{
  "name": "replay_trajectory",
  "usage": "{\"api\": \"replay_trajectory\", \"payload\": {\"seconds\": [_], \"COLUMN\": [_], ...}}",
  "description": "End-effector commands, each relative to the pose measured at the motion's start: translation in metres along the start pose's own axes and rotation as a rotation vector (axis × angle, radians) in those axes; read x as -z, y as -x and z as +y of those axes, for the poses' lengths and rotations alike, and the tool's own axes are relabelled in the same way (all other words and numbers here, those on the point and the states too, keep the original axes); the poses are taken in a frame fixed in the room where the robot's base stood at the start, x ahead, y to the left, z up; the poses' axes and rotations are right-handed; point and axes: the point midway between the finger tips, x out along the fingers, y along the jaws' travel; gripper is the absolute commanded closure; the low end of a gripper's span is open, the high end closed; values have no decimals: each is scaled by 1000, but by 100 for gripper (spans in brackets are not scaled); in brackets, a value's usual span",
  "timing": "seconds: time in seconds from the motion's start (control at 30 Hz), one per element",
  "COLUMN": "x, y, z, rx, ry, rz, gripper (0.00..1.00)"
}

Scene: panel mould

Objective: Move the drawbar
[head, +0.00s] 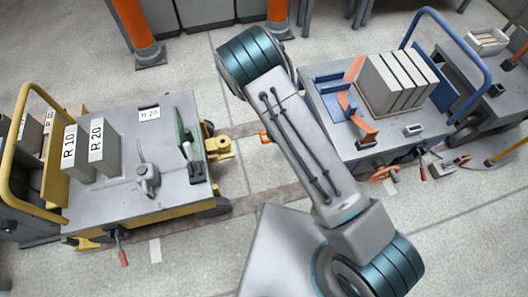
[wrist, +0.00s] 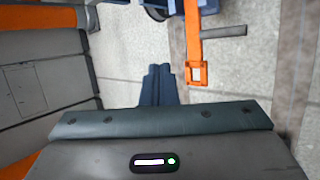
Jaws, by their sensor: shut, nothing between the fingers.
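The drawbar is an orange bar (wrist: 195,40) in the wrist view. It runs down from the top edge and ends in a square eye with a pale opening. In the head view a small orange end (head: 264,138) shows at the left edge of my arm, and the rest is hidden behind the arm. My gripper (wrist: 158,70) is shut and empty, its dark fingers together to the left of the drawbar's eye, with a gap between them in the picture. The head view does not show my gripper. The yellow-railed cart has a yellow coupling (head: 220,147) facing the drawbar end.
The yellow-railed cart (head: 120,200) stands left with blocks on its top. The blue-railed cart (head: 335,100) stands right, carrying grey slabs. A grey rod (wrist: 225,31) lies beside the drawbar. Orange posts (head: 137,25) stand at the back. Bare floor lies between the carts.

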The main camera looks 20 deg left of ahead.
Motion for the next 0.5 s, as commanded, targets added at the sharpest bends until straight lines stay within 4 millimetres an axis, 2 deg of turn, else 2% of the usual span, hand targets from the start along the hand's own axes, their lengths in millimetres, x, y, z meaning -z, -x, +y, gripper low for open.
{"api": "replay_trajectory", "payload": {"seconds": [0.03,0.2,0.5], "x": [14,44,89], "y": [-21,-64,-116], "z": [-24,-70,-152], "rx": [-28,-160,-437], "ry": [102,439,1044], "rz": [-7,-35,-100], "gripper": [100,100,100]}}
